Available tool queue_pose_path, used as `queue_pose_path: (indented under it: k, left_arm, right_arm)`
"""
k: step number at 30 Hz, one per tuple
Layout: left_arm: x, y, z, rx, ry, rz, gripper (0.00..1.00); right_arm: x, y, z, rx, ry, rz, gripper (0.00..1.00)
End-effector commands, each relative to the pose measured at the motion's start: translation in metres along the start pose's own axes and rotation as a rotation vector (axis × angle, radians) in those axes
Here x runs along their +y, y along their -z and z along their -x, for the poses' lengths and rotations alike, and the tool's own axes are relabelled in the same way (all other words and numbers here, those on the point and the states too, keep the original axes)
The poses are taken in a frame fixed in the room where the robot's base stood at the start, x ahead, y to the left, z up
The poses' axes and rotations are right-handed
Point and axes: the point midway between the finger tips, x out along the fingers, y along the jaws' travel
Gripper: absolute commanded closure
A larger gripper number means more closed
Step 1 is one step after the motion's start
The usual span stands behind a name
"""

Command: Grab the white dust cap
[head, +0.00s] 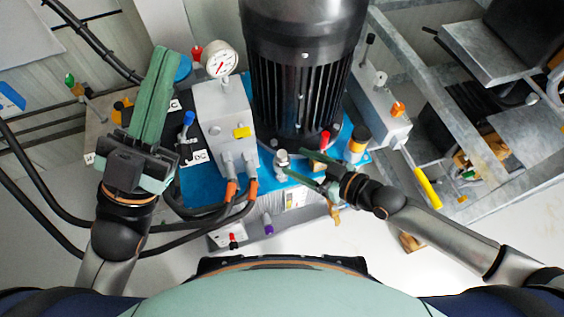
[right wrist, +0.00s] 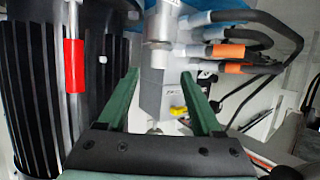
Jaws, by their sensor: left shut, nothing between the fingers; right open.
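A pale silver-white fitting (head: 282,158) stands upright on the blue pump base, in front of the black motor. I cannot tell for sure whether its top is the white dust cap. My right gripper (head: 294,166) is open beside this fitting, its green fingers pointing left. In the right wrist view the right gripper (right wrist: 160,74) is open, with a metal fitting (right wrist: 160,25) ahead and a grey block beyond its fingers. I see no cap held in it. My left gripper (head: 161,52) is shut and empty, at the left near the grey valve block.
The black motor (head: 304,90) stands behind the right gripper. A grey block (head: 222,112) with a gauge (head: 219,61) and orange-banded hoses (head: 232,188) lies to the left. Metal frame bars (head: 430,90) stand at the right.

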Motion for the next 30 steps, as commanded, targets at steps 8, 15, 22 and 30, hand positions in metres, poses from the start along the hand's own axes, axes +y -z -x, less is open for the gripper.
queue_pose_path:
  k: [8,15,22,30]
  left_arm:
    - [0.004,-0.008,0.008,-0.004,-0.001,0.013,1.00]
    - [0.010,-0.018,0.017,-0.012,-0.010,0.004,1.00]
    - [0.011,-0.019,0.017,-0.014,-0.012,0.001,1.00]
    - [0.011,-0.019,0.017,-0.014,-0.012,0.003,1.00]
  right_arm:
    - [0.001,0.000,-0.024,0.002,0.000,0.000,0.33]
    - [0.002,0.002,-0.056,0.001,-0.001,-0.001,0.33]
    - [0.002,0.003,-0.061,-0.001,-0.001,0.000,0.33]
    - [0.002,0.003,-0.060,-0.001,-0.001,0.000,0.53]
